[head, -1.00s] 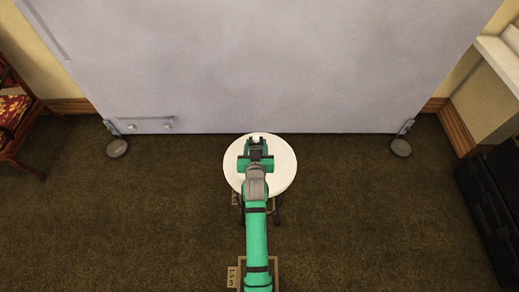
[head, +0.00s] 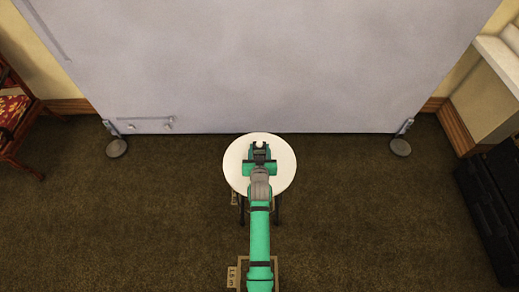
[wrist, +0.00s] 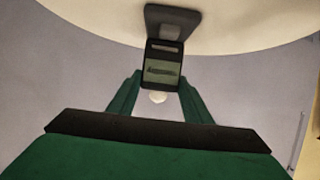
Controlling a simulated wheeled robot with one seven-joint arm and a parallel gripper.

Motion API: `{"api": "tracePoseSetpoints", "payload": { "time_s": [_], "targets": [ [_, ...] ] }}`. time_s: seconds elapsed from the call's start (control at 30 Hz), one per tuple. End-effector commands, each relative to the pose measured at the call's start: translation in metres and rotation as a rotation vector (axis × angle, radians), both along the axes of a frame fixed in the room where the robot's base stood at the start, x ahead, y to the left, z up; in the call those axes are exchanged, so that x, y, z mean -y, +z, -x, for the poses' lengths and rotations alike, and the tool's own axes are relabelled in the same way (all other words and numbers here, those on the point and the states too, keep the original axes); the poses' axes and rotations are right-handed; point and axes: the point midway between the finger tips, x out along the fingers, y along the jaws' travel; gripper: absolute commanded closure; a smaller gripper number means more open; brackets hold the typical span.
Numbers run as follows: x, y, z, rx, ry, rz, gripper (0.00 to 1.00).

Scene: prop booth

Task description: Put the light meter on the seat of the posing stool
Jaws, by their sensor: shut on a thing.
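The light meter (wrist: 162,68) is a small dark block with a greenish screen and a white dome. In the wrist view it sits between the fingers of my gripper (wrist: 157,92), which is shut on it. In the head view the white dome of the light meter (head: 260,143) shows at the tip of my gripper (head: 260,152), over the far half of the posing stool's round white seat (head: 284,172). The seat (wrist: 235,28) fills the top of the wrist view. A dark patch on it meets the meter's end, perhaps a shadow; I cannot tell whether they touch.
A large grey backdrop panel (head: 280,70) stands behind the stool on round feet (head: 117,147). A red patterned chair (head: 14,120) is at the left and black cases (head: 492,205) are at the right. Brown carpet (head: 380,215) is clear on both sides.

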Motion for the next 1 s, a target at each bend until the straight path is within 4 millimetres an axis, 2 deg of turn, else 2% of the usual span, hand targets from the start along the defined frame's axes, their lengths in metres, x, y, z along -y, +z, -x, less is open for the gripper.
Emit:
{"api": "tracePoseSetpoints", "payload": {
  "time_s": [0.03,0.1,0.47,0.63,1.0],
  "targets": [
    [0.0,0.0,0.0,0.0,0.0,0.0,0.48],
    [0.0,0.0,0.0,0.0,0.0,0.0,0.36],
    [0.001,0.003,0.001,0.0,-0.001,0.0,0.36],
    [0.001,0.01,0.021,0.0,-0.001,0.0,0.36],
    [0.001,0.037,0.087,-0.001,-0.001,0.0,0.36]
  ]
}}
